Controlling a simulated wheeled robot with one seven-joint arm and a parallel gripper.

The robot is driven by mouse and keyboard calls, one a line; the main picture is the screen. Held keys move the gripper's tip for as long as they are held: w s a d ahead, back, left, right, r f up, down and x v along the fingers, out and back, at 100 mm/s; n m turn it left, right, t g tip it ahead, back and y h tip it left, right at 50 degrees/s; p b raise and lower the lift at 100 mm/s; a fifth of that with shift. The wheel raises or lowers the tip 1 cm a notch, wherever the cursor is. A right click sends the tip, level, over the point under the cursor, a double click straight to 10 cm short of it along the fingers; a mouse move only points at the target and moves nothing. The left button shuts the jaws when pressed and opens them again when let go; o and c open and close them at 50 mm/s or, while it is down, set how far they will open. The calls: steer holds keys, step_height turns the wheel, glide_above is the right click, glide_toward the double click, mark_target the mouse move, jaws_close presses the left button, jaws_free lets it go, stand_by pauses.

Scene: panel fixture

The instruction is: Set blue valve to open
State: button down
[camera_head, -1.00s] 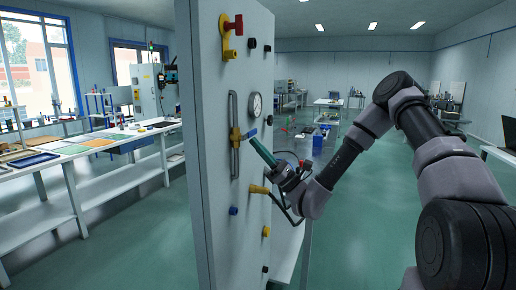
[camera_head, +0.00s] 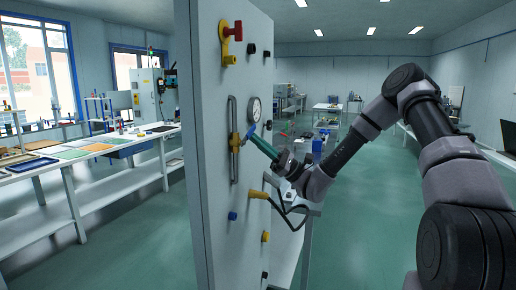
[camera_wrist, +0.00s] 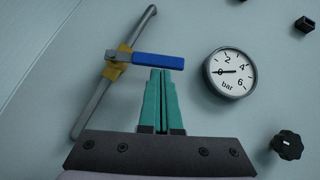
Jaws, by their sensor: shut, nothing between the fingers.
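The blue valve has a blue lever (camera_wrist: 158,61) on a yellow body (camera_wrist: 117,63), fitted on a grey pipe (camera_wrist: 92,108) on the panel. In the wrist view the lever points right, crossing the pipe's line at a wide angle. In the head view the lever (camera_head: 250,132) sticks out from the yellow body (camera_head: 235,142) to the right and up. My gripper (camera_wrist: 160,72) has teal fingers shut together with nothing between them. Its tips are just below the lever's middle in the wrist view; I cannot tell whether they touch it. The head view also shows my gripper (camera_head: 253,139) beside the lever.
A pressure gauge (camera_wrist: 231,72) is right of the lever, with a black knob (camera_wrist: 288,144) below it. The panel (camera_head: 208,235) also carries a red-handled valve (camera_head: 231,31) above, a yellow plug (camera_head: 257,194) with a cable, and a blue button (camera_head: 232,216) below. A workbench stands left.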

step_height(320, 180, up, 3)
steer(key=n+g+h, duration=0.1)
steer(key=n+g, duration=0.1)
steer(key=n, duration=0.1)
steer(key=n+g+h, duration=0.1)
steer(key=n+g, duration=0.2)
steer(key=shift+f+n, duration=0.15)
steer(key=shift+n, duration=0.25)
steer(key=s+a+r+n+g+h, duration=0.1)
steer(key=s+r+n+g+h, duration=0.1)
steer(key=r+n+h, duration=0.3)
steer(key=shift+s+a+n+h, duration=0.15)
steer(key=shift+s+n+h, duration=0.6)
steer(key=shift+n+h, duration=1.3)
steer(key=shift+n+y, duration=0.55)
